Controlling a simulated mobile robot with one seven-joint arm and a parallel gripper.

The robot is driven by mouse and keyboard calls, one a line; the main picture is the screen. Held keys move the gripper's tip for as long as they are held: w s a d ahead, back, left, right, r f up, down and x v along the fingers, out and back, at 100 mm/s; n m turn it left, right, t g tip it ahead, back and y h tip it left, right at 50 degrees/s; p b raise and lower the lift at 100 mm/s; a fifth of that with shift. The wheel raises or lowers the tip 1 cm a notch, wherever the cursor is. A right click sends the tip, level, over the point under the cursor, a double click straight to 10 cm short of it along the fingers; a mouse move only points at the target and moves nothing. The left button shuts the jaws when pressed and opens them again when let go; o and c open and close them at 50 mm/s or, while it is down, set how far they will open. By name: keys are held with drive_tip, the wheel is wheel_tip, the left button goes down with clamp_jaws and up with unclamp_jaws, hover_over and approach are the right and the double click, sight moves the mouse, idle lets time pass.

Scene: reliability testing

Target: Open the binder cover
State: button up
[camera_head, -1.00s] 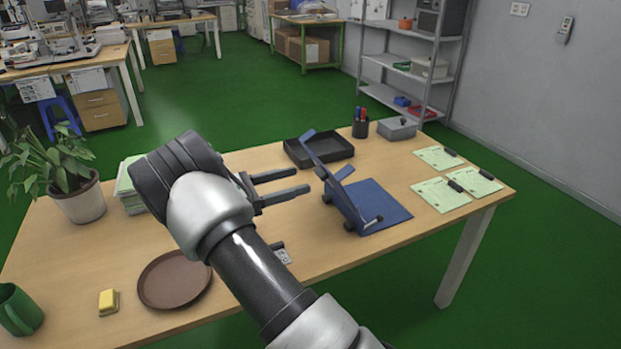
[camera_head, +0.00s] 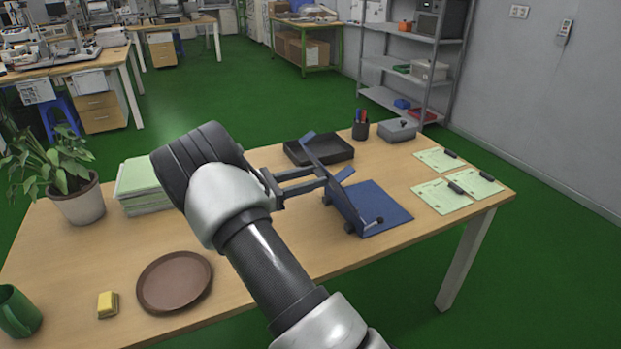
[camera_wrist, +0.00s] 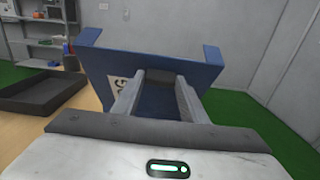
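The blue binder lies near the right-middle of the table. One flat blue panel (camera_head: 385,205) rests on the wood, and a raised blue panel, the cover (camera_head: 344,202), stands steeply tilted along its left side. Two tabs stick up from the cover's top corners. My gripper (camera_head: 325,178) reaches in from the left, its two fingers apart and their tips at or very near the cover. In the wrist view the cover (camera_wrist: 108,66) fills the middle, with a partly hidden white label and a dark piece between the fingertips. Contact is unclear.
A black tray (camera_head: 320,149), a pen cup (camera_head: 360,128) and a grey box (camera_head: 397,130) stand behind the binder. Green sheets (camera_head: 440,195) with clips lie to its right. A brown round plate (camera_head: 175,281), yellow block (camera_head: 107,304), paper stack (camera_head: 143,188) and potted plant (camera_head: 82,204) are at left.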

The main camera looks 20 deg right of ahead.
clamp_jaws()
drive_tip(key=shift+r, duration=0.15)
drive_tip(key=d+r+y+p, duration=0.1)
drive_tip(key=p, duration=0.1)
drive_tip(key=d+r+y+p, duration=0.1)
drive_tip(key=d+p, duration=0.1)
drive_tip(key=p, duration=0.1)
drive_tip(key=d+r+y+p, duration=0.1)
drive_tip(key=d+p, duration=0.1)
drive_tip(key=shift+r+y+p, duration=0.25)
drive_tip(key=shift+y+p, duration=0.05)
drive_tip(key=shift+p, duration=0.05)
drive_tip(key=shift+d+f+y+p, duration=0.15)
drive_tip(key=shift+d+y+p, duration=0.3)
drive_tip(key=shift+d+y, duration=0.2)
drive_tip(key=o, duration=1.3)
unclamp_jaws()
drive_tip(key=shift+w, duration=0.1)
drive_tip(key=shift+a, duration=0.1)
drive_tip(key=v, duration=1.7)
drive_tip(key=shift+a+p, duration=0.2)
drive_tip(key=shift+p, duration=0.2)
